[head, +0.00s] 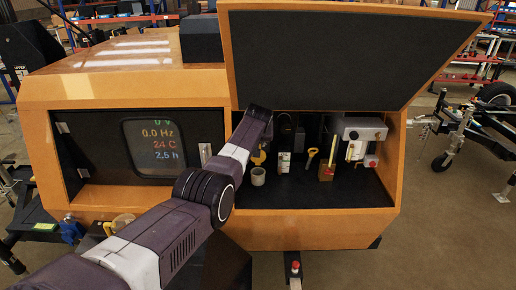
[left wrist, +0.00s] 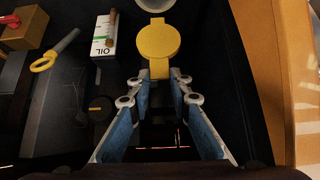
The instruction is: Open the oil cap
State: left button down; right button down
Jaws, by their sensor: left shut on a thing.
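A yellow round cap (left wrist: 158,40) with a short tab, which looks like the oil cap, is at the upper middle of the left wrist view. In the head view part of the yellow cap (head: 259,157) shows below my arm's end, inside the open compartment. My left gripper (left wrist: 159,76) has its fingertips on either side of the tab and is shut on it. What lies under the cap is hidden. In the head view the fingers are mostly hidden by my wrist. My right gripper is in neither view.
A pale cup (head: 258,177) stands just in front of the cap. The raised lid (head: 345,60) hangs above. The compartment floor's front right is clear.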

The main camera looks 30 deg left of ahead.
pick_arm(q)
jog(key=shift+w+a+r, duration=0.25)
jog(key=shift+w+r, duration=0.05)
jog(key=shift+r, duration=0.35)
jog(key=c, duration=2.2)
grip_release()
jog(key=shift+o, duration=1.2)
jog(key=shift+f, duration=0.1)
jog(key=shift+o, duration=1)
jog(key=shift+f, duration=0.35)
jog(key=shift+s+d+r, duration=0.1)
jog(key=shift+d, duration=0.05)
jog(key=v, duration=1.1)
jog(key=shift+s+r, duration=0.15)
jog(key=shift+r, duration=0.05)
